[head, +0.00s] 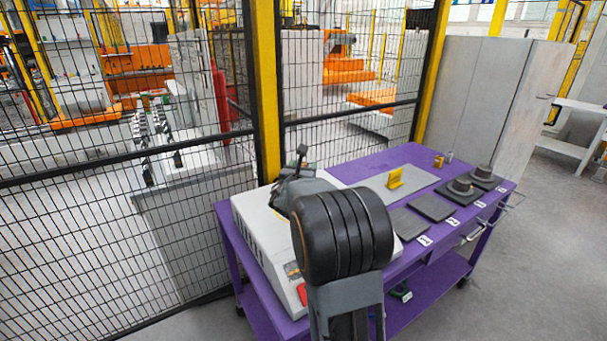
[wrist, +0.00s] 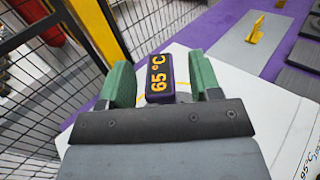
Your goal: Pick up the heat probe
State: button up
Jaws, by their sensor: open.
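The heat probe (wrist: 160,76) shows in the wrist view as a small dark purple block with a yellow "65 °C" display. My gripper (wrist: 163,82) is open, with one green finger on each side of the block. The lower part of the probe is hidden behind the gripper body. In the head view my gripper is over the white box (head: 262,240) on the purple table (head: 385,160), largely hidden by my arm.
A grey plate with a yellow bracket (head: 395,178) lies behind the box. Dark square pads (head: 431,207) run along the table's front edge, two bearing round grey parts (head: 463,186). A mesh fence (head: 340,80) with a yellow post (head: 265,90) stands close behind the table.

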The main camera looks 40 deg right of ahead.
jog(key=shift+w+d, duration=0.3)
grip_shut()
dwell(0.4)
